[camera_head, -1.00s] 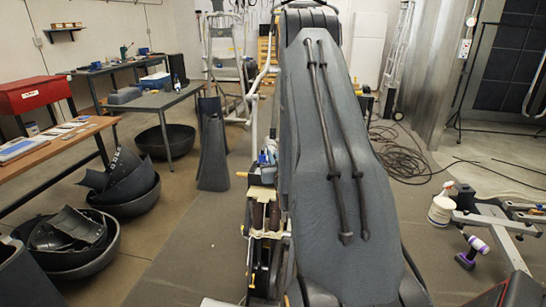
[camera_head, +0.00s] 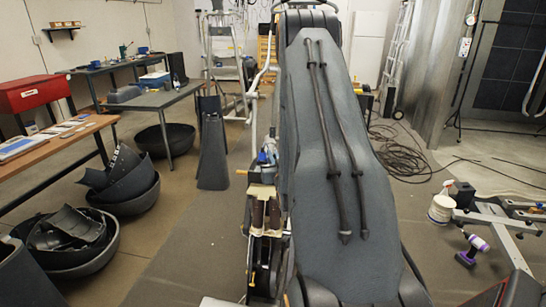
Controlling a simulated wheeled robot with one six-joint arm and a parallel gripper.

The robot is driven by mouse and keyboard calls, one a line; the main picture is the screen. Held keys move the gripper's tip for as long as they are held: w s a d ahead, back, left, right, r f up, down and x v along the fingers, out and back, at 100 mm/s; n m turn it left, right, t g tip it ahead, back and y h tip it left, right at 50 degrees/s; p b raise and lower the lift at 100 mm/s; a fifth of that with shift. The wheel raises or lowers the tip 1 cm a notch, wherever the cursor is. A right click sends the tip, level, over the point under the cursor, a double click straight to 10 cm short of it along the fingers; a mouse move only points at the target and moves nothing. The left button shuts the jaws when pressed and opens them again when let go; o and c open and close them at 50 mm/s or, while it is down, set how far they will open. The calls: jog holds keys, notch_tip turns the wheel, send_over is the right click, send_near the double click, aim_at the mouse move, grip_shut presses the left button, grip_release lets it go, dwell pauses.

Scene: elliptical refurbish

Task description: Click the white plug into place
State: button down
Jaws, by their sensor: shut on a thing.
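I cannot make out the white plug or its seat in this view. My gripper is not in view. A long dark grey body with two dark rods along it fills the middle of the picture and hides what is behind it. Just left of it stands part of a stripped machine (camera_head: 262,240), with a pale bar rising from it and two brown cylinders (camera_head: 265,213) under a cream-coloured top. Small blue and white items (camera_head: 267,150) sit above these, too small to tell apart.
A wooden bench (camera_head: 65,140) with a red box (camera_head: 33,94) and a grey table (camera_head: 160,100) stand at left. Dark bowls with panels (camera_head: 75,240) lie on the floor. At right are a cable coil (camera_head: 405,150), a spray bottle (camera_head: 442,205), a purple-black tool (camera_head: 470,250) and a metal frame (camera_head: 500,220).

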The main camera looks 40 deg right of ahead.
jog(key=c, duration=1.8)
grip_release()
jog(key=shift+f, duration=0.1)
jog(key=b+v, duration=0.2)
jog(key=v, duration=0.5)
jog(key=shift+s+a, duration=0.2)
jog(key=shift+s, duration=0.15)
